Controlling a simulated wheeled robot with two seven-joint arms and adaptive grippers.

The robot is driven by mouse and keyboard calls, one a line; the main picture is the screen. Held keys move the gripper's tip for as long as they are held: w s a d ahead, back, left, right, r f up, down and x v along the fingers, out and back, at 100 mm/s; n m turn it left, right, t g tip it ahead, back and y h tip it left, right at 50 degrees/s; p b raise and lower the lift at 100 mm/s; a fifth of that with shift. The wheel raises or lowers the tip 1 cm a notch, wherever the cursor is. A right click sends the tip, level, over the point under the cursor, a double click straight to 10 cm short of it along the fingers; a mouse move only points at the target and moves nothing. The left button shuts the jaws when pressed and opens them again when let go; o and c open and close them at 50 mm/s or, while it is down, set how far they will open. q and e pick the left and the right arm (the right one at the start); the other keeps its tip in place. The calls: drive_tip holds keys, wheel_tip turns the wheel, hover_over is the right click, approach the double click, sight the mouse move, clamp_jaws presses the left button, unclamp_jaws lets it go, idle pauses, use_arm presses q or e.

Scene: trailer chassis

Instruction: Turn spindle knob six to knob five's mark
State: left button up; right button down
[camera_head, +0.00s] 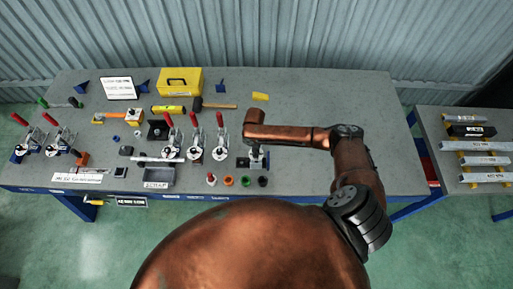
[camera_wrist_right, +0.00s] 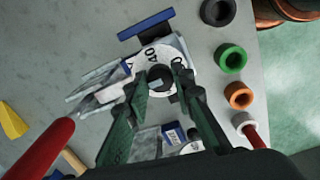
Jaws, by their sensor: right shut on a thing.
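A row of stations with white dials stands along the bench. I take the rightmost dial (camera_head: 243,162) as knob six's; in the right wrist view it is a white numbered dial (camera_wrist_right: 174,54) around a dark round knob (camera_wrist_right: 160,73). My right gripper (camera_head: 257,152) is over it from above, its green fingers (camera_wrist_right: 160,82) closed on either side of the knob. The fingers hide part of the dial and its mark. The neighbouring dial to the left, which I take as knob five's (camera_head: 220,154), has a red handle above it; its mark is too small to read. My left gripper is out of view.
Black, green, orange and red-topped pieces (camera_head: 246,181) stand near the bench's front edge, close to my gripper. More red-handled stations (camera_head: 196,153) stand to the left. A yellow box (camera_head: 180,80) and a hammer (camera_head: 218,105) lie behind. The bench's right end is clear.

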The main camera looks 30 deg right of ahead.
idle(0.3)
drive_tip(key=c, duration=1.7)
unclamp_jaws()
drive_tip(key=shift+o, duration=0.2)
drive_tip(key=shift+r, duration=0.1)
wheel_tip(320, 180, up, 12)
drive_tip(key=shift+a, duration=0.2)
